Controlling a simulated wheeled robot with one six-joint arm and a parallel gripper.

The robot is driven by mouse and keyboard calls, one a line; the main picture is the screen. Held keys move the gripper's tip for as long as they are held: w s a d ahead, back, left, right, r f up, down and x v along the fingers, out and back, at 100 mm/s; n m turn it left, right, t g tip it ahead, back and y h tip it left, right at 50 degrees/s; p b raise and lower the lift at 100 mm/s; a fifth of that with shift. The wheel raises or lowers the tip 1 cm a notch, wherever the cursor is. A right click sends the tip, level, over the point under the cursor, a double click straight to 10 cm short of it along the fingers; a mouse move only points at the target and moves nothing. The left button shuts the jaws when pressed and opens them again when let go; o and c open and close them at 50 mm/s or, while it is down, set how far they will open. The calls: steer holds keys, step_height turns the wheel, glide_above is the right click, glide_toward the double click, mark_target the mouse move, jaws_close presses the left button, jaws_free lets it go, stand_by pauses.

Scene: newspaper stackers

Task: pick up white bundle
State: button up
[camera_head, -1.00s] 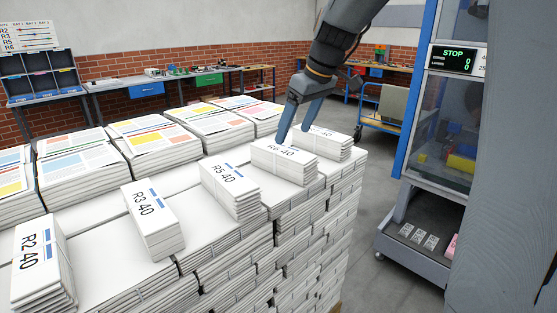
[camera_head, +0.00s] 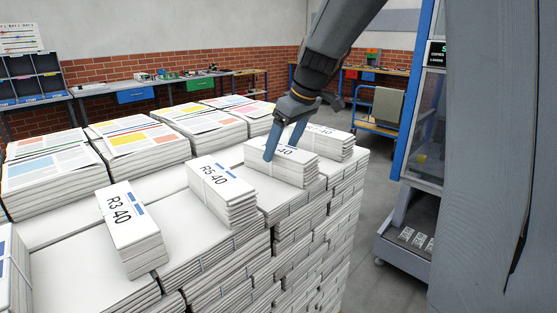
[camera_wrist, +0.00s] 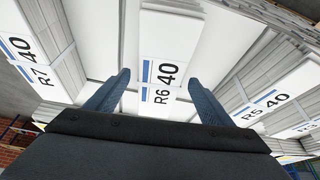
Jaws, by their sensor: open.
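Several white bundles with black labels lie on a stack of white paper. My gripper (camera_head: 282,150) is open over the R6 bundle (camera_head: 292,174), and its fingers hide part of the label in the head view. In the wrist view, the R6 bundle (camera_wrist: 168,45) lies between the two spread fingers (camera_wrist: 160,84), its label reading R6 40. Whether the fingers touch it, I cannot tell. The R7 bundle (camera_head: 328,145) is just behind it. The R5 bundle (camera_head: 222,190) and R3 bundle (camera_head: 132,230) lie to the left. Another white bundle (camera_head: 12,275) is cut off at the left edge.
Printed newspaper stacks (camera_head: 150,145) stand behind the bundles. A machine with a glass front (camera_head: 425,135) stands at the right. Workbenches (camera_head: 140,90) line the brick wall. Bare floor (camera_head: 372,225) shows between the stack and the machine.

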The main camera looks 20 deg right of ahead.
steer(key=shift+p+x, duration=0.9)
steer(key=shift+x, duration=1.45)
steer(key=shift+s, duration=0.1)
steer(key=shift+c, duration=0.4)
steer(key=c, duration=1.8)
jaws_close()
